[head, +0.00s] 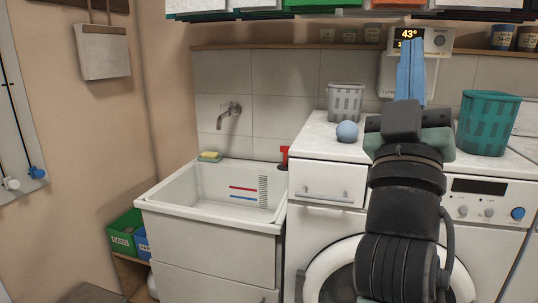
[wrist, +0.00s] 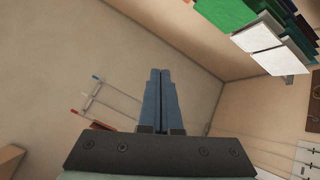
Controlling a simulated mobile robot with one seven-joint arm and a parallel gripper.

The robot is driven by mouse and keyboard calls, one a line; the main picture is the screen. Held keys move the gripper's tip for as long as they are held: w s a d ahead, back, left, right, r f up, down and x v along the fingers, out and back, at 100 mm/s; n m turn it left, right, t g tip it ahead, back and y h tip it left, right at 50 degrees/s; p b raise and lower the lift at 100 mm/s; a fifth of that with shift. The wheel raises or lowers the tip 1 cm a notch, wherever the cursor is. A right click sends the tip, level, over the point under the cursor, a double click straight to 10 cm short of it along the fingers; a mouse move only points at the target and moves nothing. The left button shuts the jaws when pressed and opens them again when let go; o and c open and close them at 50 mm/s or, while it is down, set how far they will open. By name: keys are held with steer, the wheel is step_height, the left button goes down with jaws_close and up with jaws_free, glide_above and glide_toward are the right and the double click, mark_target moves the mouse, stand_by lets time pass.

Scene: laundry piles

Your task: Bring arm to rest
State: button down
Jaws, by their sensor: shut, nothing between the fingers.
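My gripper (head: 412,45) is raised at the right of the head view, above the washing machine top, with its blue fingers pointing up. The fingers also show in the wrist view (wrist: 160,72), side by side and pressed together with nothing between them. My dark arm rises in front of the washing machine (head: 325,194) and hides part of its front and top. The fingers overlap the lower part of the wall display (head: 438,40); I cannot tell how far apart they are in depth.
A grey basket (head: 345,102), a blue ball (head: 347,131) and a teal basket (head: 487,123) stand on the machine top around my arm. A white sink (head: 215,222) is to the left. Green and white flat items (wrist: 262,38) hang over the upper right of the wrist view.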

steer(key=s+a+r+t+y+p, duration=0.1)
steer(key=s+a+r+y+p, duration=0.9)
steer(key=s+a+r, duration=0.3)
steer(key=a+r+p, duration=0.1)
steer(key=a+r, duration=0.2)
steer(key=a, duration=0.1)
steer(key=shift+t, duration=0.4)
steer(key=shift+r, duration=0.1)
